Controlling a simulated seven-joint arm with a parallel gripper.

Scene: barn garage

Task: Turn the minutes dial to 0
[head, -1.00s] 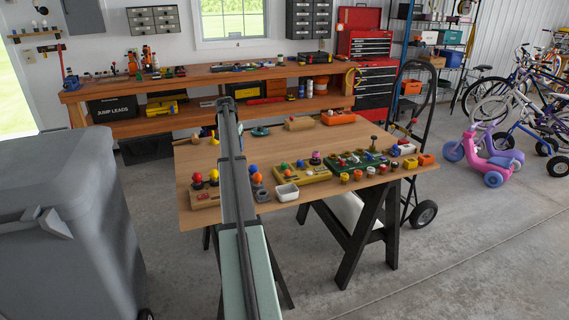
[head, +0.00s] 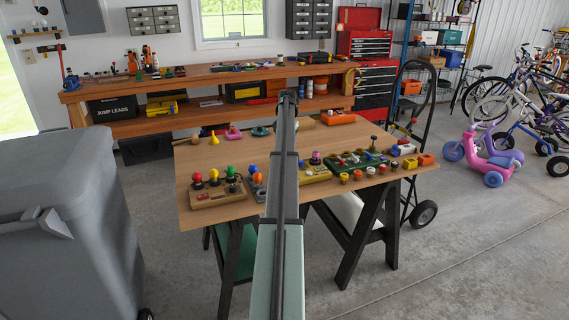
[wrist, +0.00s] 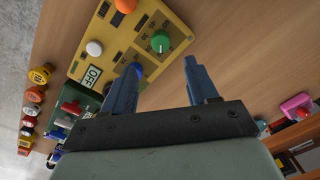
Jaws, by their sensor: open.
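A yellow panel (wrist: 112,45) lies on the wooden table in the wrist view, carrying a green dial (wrist: 160,41) on a marked square, a white knob (wrist: 94,48), an orange knob (wrist: 125,5), a blue knob (wrist: 137,70) and an OFF label. Which dial is for minutes cannot be read. My gripper (wrist: 162,65) is open and empty, its two blue fingers apart. In that picture the green dial shows just beyond the gap between the fingertips. The left finger partly covers the blue knob. In the head view my arm hides part of the yellow panel (head: 316,172) and my gripper.
A tan panel (head: 215,194) with several coloured knobs is at the table's left. A green panel (head: 358,161) and several small coloured pieces are at the right. A pink piece (head: 233,133) and a yellow piece (head: 214,137) lie behind. Bare wood (head: 330,137) shows between.

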